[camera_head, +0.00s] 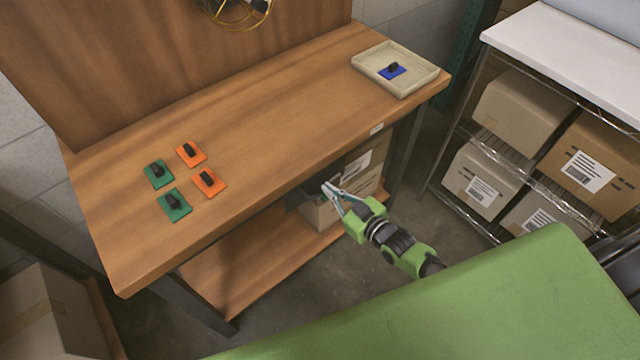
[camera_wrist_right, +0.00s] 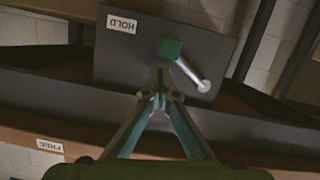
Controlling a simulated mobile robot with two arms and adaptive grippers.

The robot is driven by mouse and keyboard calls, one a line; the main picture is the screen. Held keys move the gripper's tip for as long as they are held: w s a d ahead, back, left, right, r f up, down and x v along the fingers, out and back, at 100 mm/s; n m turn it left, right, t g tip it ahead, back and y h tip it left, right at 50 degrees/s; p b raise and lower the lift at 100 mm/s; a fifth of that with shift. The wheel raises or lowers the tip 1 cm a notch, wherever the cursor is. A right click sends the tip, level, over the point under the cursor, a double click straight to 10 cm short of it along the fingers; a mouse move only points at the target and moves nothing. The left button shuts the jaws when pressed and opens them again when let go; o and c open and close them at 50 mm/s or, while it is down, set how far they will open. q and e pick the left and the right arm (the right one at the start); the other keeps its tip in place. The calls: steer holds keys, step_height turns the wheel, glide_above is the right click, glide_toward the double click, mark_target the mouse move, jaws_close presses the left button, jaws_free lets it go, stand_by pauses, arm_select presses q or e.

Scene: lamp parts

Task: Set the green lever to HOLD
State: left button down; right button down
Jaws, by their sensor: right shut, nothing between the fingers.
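The green lever shows in the right wrist view: a green block (camera_wrist_right: 171,49) with a pale metal bar (camera_wrist_right: 192,75) slanting down-right to a rounded end. It is mounted on a dark grey panel (camera_wrist_right: 120,65). A HOLD label (camera_wrist_right: 122,24), upside down here, is on that panel left of the green block. A FREE label (camera_wrist_right: 50,145) is at the lower left. My right gripper (camera_wrist_right: 160,82) is shut and empty, its tips just below the green block in the picture; contact cannot be told. In the head view, my right gripper (camera_head: 328,189) is at the bench's front, below the top.
The wooden bench top (camera_head: 270,120) carries green and orange pieces with black knobs (camera_head: 190,153) at left. A beige tray (camera_head: 432,78) holds a blue piece (camera_head: 391,72). A cardboard box (camera_head: 365,165) sits under the bench. Shelves with cartons (camera_head: 520,108) stand at right.

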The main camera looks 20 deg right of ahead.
arm_select(q)
steer(key=shift+s+f+b, duration=0.35)
steer(key=shift+s+f, duration=0.2)
steer(key=shift+s, duration=0.15)
arm_select(e)
steer(key=shift+f+m, duration=0.4)
steer(key=shift+f, duration=0.15)
arm_select(q)
steer(key=shift+w, duration=0.3)
arm_select(e)
steer(key=shift+s, duration=0.1)
